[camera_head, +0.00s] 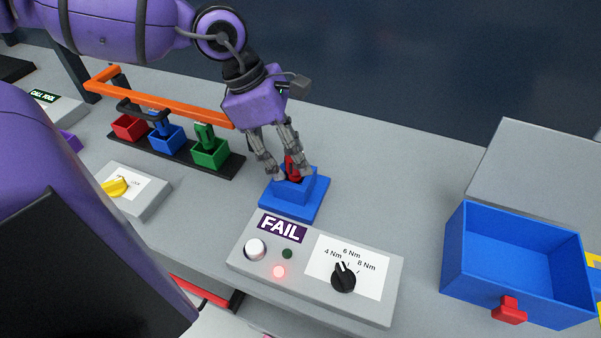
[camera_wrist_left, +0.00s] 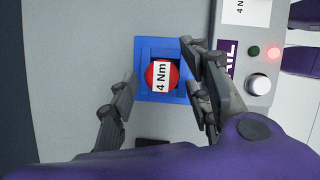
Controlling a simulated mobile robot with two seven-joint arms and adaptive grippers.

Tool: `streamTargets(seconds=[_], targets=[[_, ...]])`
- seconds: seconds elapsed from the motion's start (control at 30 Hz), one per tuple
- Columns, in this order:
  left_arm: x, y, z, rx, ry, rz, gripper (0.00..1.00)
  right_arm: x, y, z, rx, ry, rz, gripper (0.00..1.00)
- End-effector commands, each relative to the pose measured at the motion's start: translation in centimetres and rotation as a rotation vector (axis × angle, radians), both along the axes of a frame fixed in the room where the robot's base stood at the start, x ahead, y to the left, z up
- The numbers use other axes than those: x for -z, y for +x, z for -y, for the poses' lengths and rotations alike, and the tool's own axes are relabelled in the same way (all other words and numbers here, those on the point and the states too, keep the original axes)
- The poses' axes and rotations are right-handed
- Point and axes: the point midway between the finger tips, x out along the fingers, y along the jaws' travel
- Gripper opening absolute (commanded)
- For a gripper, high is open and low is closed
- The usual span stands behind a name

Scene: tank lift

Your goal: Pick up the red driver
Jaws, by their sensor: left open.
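The red driver (camera_head: 293,166) stands in a blue stand (camera_head: 293,205) on the bench. In the left wrist view its round red top (camera_wrist_left: 161,75) carries a white label reading "4 Nm", with the blue stand (camera_wrist_left: 140,62) around it. My left gripper (camera_head: 279,172) is over the stand, its fingers on either side of the driver. In the left wrist view my left gripper (camera_wrist_left: 158,95) is open, with gaps between the fingers and the driver. The lower part of the driver is hidden in the stand. I do not see my right gripper.
A grey tester box (camera_head: 240,266) with a "FAIL" sign, a lit red lamp and a black dial (camera_head: 343,277) stands just in front. Red, blue and green holders sit on a black strip (camera_head: 220,172) under an orange rail (camera_head: 160,100). A blue open bin (camera_head: 525,255) is at right.

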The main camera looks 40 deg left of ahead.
Motion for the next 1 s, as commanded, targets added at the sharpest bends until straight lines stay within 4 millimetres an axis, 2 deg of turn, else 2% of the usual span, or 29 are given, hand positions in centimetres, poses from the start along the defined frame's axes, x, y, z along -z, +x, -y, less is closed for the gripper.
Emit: streamTargets(seconds=[0.03,0.07,0.33,0.7,1.0], targets=[[0.95,0.08,0.22,0.002,0.000,-0.004,0.45,0.45,0.19,-0.12,-0.003,0.000,0.001,0.40],[1.06,0.14,0.28,0.002,0.000,-0.002,0.45,0.43,0.42,-0.17,-0.004,0.001,0.005,0.40],[0.84,0.28,0.37,-0.001,0.001,0.004,0.45,0.19,0.87,-0.23,-0.007,0.001,0.011,0.40],[0.86,0.28,0.35,-0.001,0.001,0.004,0.00,0.46,0.20,-0.06,-0.008,-0.001,-0.001,0.40],[0.49,0.33,0.33,0.000,0.001,0.006,0.00,0.31,0.27,-0.05,-0.009,-0.002,0.001,0.40]])
